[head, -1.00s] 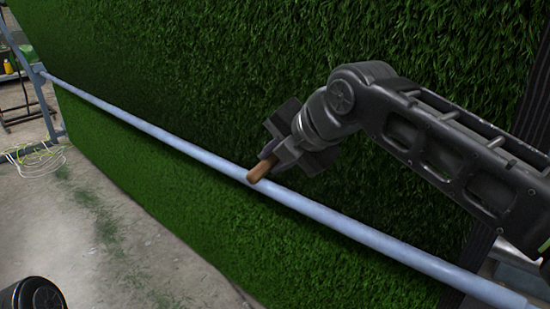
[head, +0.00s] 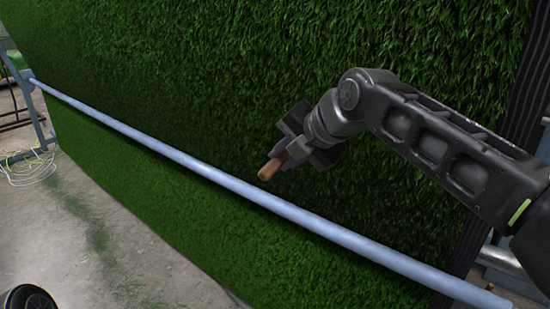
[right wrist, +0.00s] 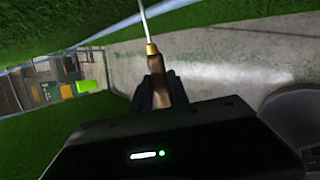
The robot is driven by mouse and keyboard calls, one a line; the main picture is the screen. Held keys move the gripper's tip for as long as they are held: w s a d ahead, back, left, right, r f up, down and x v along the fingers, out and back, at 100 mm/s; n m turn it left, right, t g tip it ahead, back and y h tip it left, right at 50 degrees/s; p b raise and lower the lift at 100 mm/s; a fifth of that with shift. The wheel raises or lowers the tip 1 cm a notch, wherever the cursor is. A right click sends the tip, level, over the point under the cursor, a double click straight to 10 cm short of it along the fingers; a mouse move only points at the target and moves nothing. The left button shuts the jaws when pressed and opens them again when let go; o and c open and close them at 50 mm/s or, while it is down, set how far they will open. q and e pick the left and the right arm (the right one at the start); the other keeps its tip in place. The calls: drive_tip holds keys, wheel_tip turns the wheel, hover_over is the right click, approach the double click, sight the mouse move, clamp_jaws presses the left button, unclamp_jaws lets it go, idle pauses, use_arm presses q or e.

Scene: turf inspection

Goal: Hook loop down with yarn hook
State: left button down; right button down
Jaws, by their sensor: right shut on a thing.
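My right gripper (head: 283,158) is shut on the wooden handle of the yarn hook (head: 268,171), in front of the hanging turf and a little above the pale blue bar in the head view. In the right wrist view the yarn hook (right wrist: 152,58) shows its brown handle, brass collar and thin metal shaft, which runs out of the top of the picture. The hook's tip is out of sight. The green turf (head: 200,90) hangs as a large sheet behind the bar and below it. I cannot make out a single raised loop. My left gripper is not in view.
The long pale blue bar (head: 190,161) runs slantwise across the front of the turf. Pale yellow and white strands (head: 30,168) lie on the concrete floor (head: 120,250) at the left. A metal frame (head: 38,110) stands at the left edge.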

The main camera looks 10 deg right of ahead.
drive_tip(key=shift+w+d+r, duration=0.2)
drive_tip(key=shift+w+d, duration=0.3)
drive_tip(key=shift+d, duration=0.1)
drive_tip(key=shift+w+d+r+p, duration=0.3)
drive_tip(key=shift+w+d+p, duration=0.25)
drive_tip(key=shift+d, duration=0.15)
drive_tip(key=shift+w+d+r+p, duration=0.3)
drive_tip(key=shift+w+d+p, duration=0.2)
drive_tip(key=shift+d, duration=0.15)
idle(1.2)
drive_tip(key=shift+f, duration=0.1)
drive_tip(key=shift+w+d+f+b, duration=0.15)
drive_tip(key=shift+d+f+b, duration=0.05)
drive_tip(key=shift+f+b, duration=0.8)
drive_tip(key=shift+w+d+f+b, duration=0.15)
drive_tip(key=shift+f+b, duration=0.25)
drive_tip(key=shift+f, duration=0.15)
drive_tip(key=shift+w+d+f+b, duration=0.1)
drive_tip(key=shift+d+f+b, duration=0.05)
drive_tip(key=shift+f+b, duration=0.3)
drive_tip(key=shift+s+a+r+p, duration=0.15)
drive_tip(key=shift+r+p, duration=0.25)
drive_tip(key=shift+r, duration=0.15)
drive_tip(key=shift+s+a+r+p, duration=0.1)
drive_tip(key=shift+r+p, duration=0.25)
drive_tip(key=shift+r, duration=0.2)
